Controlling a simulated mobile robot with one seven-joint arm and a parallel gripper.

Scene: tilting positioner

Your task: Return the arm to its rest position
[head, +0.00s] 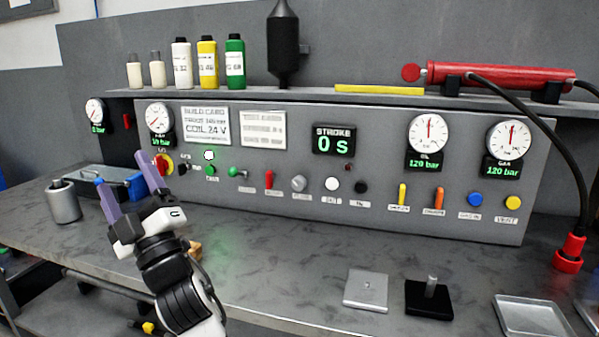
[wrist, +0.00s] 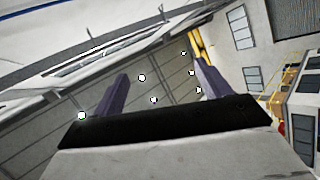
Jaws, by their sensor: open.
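My gripper (head: 128,186) is raised above the left part of the bench in the head view. Its two purple fingers are apart, point up and hold nothing. My arm rises from the bottom edge of that view to the gripper. In the wrist view the gripper (wrist: 165,88) shows its two fingers spread with empty space between them. Beyond them are only the room's wall and ceiling, no bench object.
A control panel (head: 330,185) with gauges, knobs and buttons stands behind the bench (head: 270,285). Bottles (head: 208,65) stand on the shelf. A plate (head: 366,290) and black block (head: 428,298) lie right.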

